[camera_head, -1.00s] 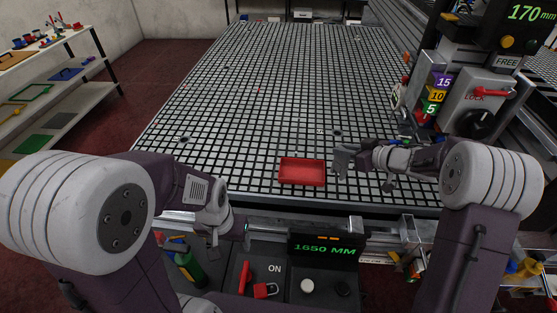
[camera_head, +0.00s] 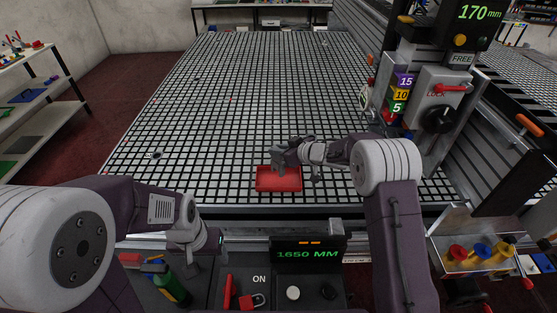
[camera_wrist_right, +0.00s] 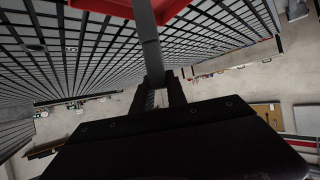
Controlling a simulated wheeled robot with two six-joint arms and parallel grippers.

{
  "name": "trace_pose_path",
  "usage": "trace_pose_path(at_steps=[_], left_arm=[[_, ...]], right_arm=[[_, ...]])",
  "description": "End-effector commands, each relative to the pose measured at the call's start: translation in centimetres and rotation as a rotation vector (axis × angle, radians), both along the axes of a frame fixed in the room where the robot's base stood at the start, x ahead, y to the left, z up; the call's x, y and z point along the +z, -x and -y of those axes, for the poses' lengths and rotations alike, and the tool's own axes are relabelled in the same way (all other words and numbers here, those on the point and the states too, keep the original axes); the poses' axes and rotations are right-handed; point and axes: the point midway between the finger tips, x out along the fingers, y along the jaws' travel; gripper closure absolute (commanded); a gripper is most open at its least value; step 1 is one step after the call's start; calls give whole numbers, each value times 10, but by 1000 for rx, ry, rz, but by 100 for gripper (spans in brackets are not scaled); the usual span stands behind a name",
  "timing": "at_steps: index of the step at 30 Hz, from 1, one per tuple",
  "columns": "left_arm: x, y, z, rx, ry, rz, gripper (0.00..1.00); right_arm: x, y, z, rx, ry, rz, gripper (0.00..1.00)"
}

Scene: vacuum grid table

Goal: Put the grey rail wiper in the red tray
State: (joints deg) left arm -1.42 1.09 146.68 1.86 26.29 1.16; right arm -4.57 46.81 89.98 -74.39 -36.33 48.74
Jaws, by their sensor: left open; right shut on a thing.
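The red tray (camera_head: 265,186) lies on the near part of the grid table, and its edge shows at the top of the right wrist view (camera_wrist_right: 92,5). My right gripper (camera_head: 290,152) is shut on the grey rail wiper (camera_head: 279,164), which hangs over the back part of the tray. In the right wrist view the wiper (camera_wrist_right: 148,35) runs from between the fingers (camera_wrist_right: 157,92) up towards the tray. I cannot tell whether it touches the tray floor. My left gripper (camera_head: 197,247) is open at the table's front edge, away from the tray.
The grid table (camera_head: 215,110) is mostly clear behind and left of the tray. A control panel (camera_head: 310,252) stands in front of the table. The lock column (camera_head: 437,110) rises at the right. A bin with red and yellow items (camera_head: 480,252) sits at the lower right.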

Motion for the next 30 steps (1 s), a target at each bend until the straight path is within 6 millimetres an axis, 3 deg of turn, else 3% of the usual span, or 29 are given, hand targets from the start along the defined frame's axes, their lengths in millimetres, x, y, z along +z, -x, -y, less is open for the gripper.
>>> trace_pose_path(at_steps=[8, 20, 21, 23, 30], left_arm=[[-9, 0, 0, 0, 0, 0, 33], [-10, 0, 0, 0, 0, 0, 33], [-10, 0, 0, 0, 0, 0, 33], [-10, 0, 0, 0, 0, 0, 33], [-10, 0, 0, 0, 0, 0, 33]], right_arm=[[-39, 0, 1, 0, 1, -2, 100], [-44, 0, 1, -1, 0, 0, 100], [-43, 0, 1, -1, 0, 0, 74], [-43, 0, 1, -1, 0, 0, 61], [-43, 0, 1, -1, 0, 0, 61]])
